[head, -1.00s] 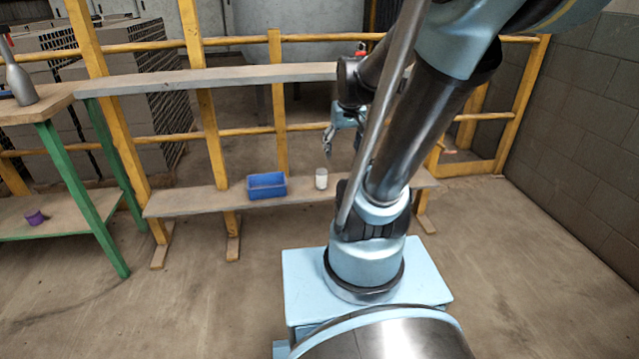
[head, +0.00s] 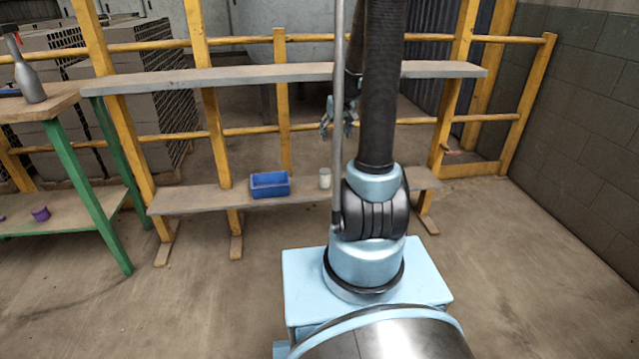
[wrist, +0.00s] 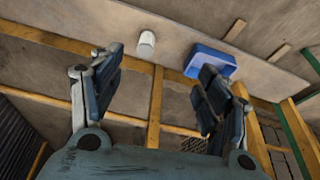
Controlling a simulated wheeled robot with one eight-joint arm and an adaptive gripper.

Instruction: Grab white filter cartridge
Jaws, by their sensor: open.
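The white filter cartridge (head: 325,178) is a small white cylinder standing on the low wooden shelf (head: 210,199), just right of a blue bin. It also shows in the wrist view (wrist: 147,42), above and beyond my fingertips. My gripper (head: 341,122) is in front of the rack, above the shelf and higher than the cartridge in the head view, partly hidden behind my arm. In the wrist view my gripper (wrist: 158,75) has its two fingers spread wide with nothing between them. The cartridge lies apart from both fingers.
The blue bin (head: 270,184) stands left of the cartridge on the same shelf; it is near the right finger in the wrist view. A grey upper shelf (head: 230,75) and yellow posts frame the rack. A green-legged table (head: 85,185) stands left. The floor at right is clear.

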